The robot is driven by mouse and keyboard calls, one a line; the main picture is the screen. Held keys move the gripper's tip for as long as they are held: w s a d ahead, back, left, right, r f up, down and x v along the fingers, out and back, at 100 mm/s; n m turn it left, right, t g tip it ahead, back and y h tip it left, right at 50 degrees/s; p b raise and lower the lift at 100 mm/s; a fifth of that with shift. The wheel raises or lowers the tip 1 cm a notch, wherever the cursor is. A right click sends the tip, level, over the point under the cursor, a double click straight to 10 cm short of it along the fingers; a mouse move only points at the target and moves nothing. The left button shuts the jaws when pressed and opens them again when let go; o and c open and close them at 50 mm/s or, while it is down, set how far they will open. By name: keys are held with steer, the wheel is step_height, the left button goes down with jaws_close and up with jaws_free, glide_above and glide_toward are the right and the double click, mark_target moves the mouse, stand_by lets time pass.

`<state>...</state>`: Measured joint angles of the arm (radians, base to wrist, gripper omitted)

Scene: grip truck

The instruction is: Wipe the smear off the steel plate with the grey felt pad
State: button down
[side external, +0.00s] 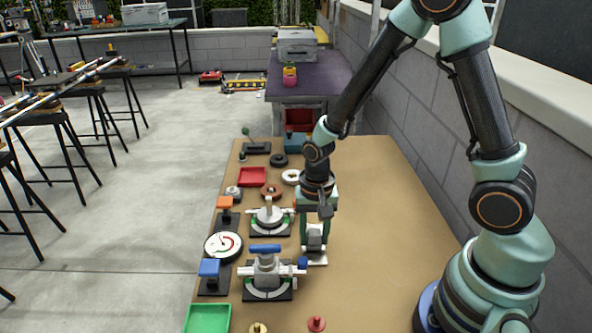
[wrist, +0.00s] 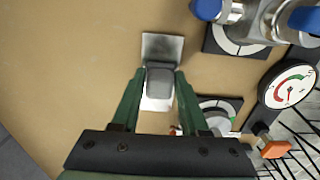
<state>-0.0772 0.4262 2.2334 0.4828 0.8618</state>
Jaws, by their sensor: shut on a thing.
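The steel plate (wrist: 163,41) lies flat on the tan table, bright and silvery in the wrist view. It also shows as a pale square below my gripper in the side view (side external: 318,262). A dark smear (wrist: 160,59) shows on the plate, just beyond the pad. My gripper (wrist: 163,73) is shut on the grey felt pad (wrist: 160,85), one green finger on each side. The pad is over the middle of the plate and hides part of it. I cannot tell whether it touches the plate. In the side view my gripper (side external: 315,234) points down.
A valve with a blue handle (side external: 265,249) and a grey valve (side external: 268,216) stand left of the plate. A round gauge (side external: 222,246) is farther left. A green tray (side external: 207,319) and red tray (side external: 252,177) lie along the left edge. The table's right side is clear.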

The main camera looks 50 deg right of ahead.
steer(key=shift+s+a+r, duration=0.1)
steer(key=shift+s+a, duration=0.75)
steer(key=shift+a, duration=0.05)
steer(key=shift+w+d, duration=2.4)
steer(key=shift+w+d+r, duration=0.1)
steer(key=shift+w+r, duration=0.05)
steer(key=shift+r, duration=0.05)
step_height(320, 180, up, 7)
